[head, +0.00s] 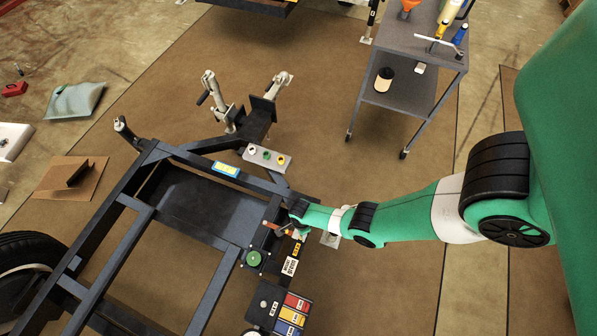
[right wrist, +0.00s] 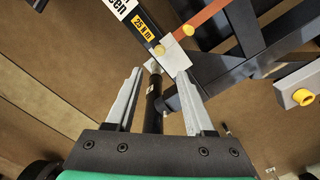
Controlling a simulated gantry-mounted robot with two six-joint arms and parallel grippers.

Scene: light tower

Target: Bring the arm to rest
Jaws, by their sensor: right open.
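My right arm, green and white, comes in from the right in the head view. Its gripper (head: 297,212) is over the right side of the dark trailer frame (head: 205,207), partly hidden by the wrist. In the right wrist view the gripper (right wrist: 160,74) is open, its two grey fingers apart. A black rod (right wrist: 153,108) with a pale tip shows between the fingers; I cannot tell whether they touch it. A white-and-black label with a yellow "25 N m" mark (right wrist: 143,26) is just beyond the fingertips. My left gripper is not in view.
A green round knob (head: 254,258) and red, yellow and blue labels (head: 293,313) are by the frame's near right side. A plate with three coloured buttons (head: 267,157) sits farther back. A grey tool cart (head: 402,97) stands behind.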

